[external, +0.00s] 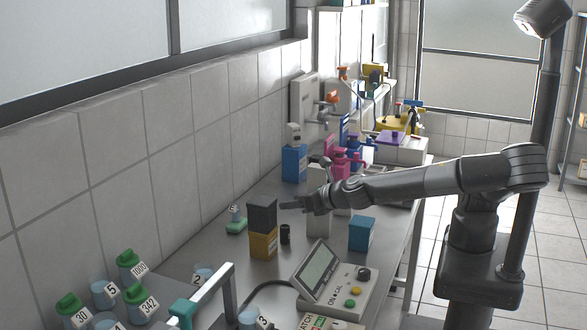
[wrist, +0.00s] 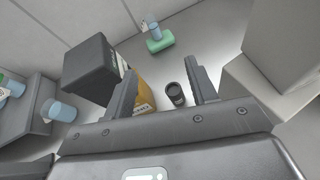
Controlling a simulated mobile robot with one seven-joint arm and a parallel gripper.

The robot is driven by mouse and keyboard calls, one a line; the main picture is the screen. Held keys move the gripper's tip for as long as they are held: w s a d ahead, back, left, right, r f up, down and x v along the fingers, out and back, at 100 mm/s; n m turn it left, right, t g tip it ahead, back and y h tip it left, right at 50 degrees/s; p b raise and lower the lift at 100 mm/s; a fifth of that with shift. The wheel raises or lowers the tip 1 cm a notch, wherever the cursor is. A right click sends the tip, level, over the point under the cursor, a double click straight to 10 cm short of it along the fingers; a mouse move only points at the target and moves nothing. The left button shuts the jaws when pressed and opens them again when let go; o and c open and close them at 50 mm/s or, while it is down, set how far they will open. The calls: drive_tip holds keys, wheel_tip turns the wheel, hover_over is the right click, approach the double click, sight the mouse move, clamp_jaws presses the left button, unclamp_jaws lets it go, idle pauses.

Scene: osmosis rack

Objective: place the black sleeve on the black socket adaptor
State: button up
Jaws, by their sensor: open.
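A small black cylinder (external: 285,234), which looks like the sleeve, stands upright on the bench. In the wrist view this cylinder (wrist: 175,93) shows between my fingers, lower than them, its top facing the camera. A black block (external: 262,216) sits on a yellow box (external: 264,243) just left of the cylinder. The block (wrist: 90,68) shows beside my left finger in the wrist view. I cannot tell for certain which black part is the socket adaptor. My gripper (external: 291,205) is open and empty above the cylinder; its fingers (wrist: 163,72) are spread apart.
A blue box (external: 361,234) and a control unit with a screen (external: 333,284) stand at the right. Green-capped bottles (external: 131,265) are front left. Pink equipment (external: 344,162) stands farther back.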

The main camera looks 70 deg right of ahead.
drive_tip(key=w+d+m+g+h, duration=0.25)
drive_tip(key=w+d+m, duration=0.35)
drive_tip(key=w+m, duration=0.45)
drive_tip(key=w+d+m+g+h, duration=0.1)
drive_tip(key=w+d+m+g, duration=0.2)
drive_tip(key=w+d+m, duration=0.55)
drive_tip(key=a+f+m+g+y, duration=0.1)
drive_tip(key=f+m, duration=0.1)
drive_tip(key=s+a+f+m+g+y, duration=0.1)
drive_tip(key=a+f+m, duration=0.1)
drive_tip(key=s+a+f+m+g+y, duration=0.1)
drive_tip(key=a+m, duration=0.1)
drive_tip(key=shift+s+a+f+g+y, duration=0.2)
drive_tip(key=shift+f+g+y, duration=0.05)
drive_tip(key=shift+f+g, duration=0.15)
drive_tip(key=s+a+r+g+y, duration=0.2)
drive_tip(key=s+a, duration=0.1)
drive_tip(key=a, duration=0.1)
drive_tip(key=m+g, duration=0.1)
drive_tip(key=g, duration=0.1)
approach(285, 226)
drive_tip(key=shift+w+d+y, duration=0.1)
drive_tip(key=shift+d+y, duration=0.2)
drive_tip(key=shift+y, duration=0.1)
wheel_tip(285, 226, down, 5)
drive_tip(key=shift+r, duration=0.2)
drive_tip(key=shift+f, duration=3.05)
